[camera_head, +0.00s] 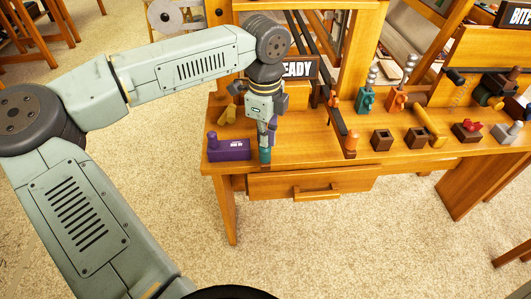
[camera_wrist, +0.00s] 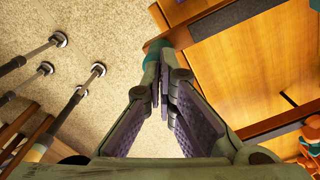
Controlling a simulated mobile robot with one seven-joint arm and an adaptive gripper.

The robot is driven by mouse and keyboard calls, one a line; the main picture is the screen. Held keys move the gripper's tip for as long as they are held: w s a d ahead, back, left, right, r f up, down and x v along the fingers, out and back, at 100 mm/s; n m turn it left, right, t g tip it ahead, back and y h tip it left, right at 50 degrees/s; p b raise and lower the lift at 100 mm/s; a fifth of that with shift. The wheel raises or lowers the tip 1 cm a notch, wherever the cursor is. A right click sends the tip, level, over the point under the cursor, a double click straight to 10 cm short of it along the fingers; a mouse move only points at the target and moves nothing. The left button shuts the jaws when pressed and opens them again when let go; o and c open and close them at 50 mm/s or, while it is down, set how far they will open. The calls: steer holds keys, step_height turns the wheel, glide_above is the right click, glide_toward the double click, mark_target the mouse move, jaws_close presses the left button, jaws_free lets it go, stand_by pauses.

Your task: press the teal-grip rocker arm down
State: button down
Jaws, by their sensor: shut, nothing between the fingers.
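The teal grip (camera_head: 265,155) of the rocker arm shows just below my gripper, at the table's front edge. The arm's dark bar is mostly hidden behind my wrist. In the wrist view the teal grip (camera_wrist: 152,54) lies just beyond my fingertips, over the edge between table and carpet. My gripper (camera_head: 269,130) points down with its fingers shut and nothing held. In the wrist view its fingertips (camera_wrist: 163,92) meet right by the grip; I cannot tell whether they touch it.
A purple block (camera_head: 228,150) sits left of the grip. A second rocker arm with an orange grip (camera_head: 351,144) stands to the right. Farther right are brown blocks (camera_head: 382,140) and a yellow handle (camera_head: 432,128). A drawer (camera_head: 280,184) is under the front edge; open carpet lies before it.

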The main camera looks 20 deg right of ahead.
steer(key=shift+r+p, duration=0.5)
steer(key=shift+r, duration=1)
step_height(320, 180, up, 5)
steer(key=shift+r+p, duration=0.1)
steer(key=shift+p, duration=1.1)
step_height(320, 180, up, 12)
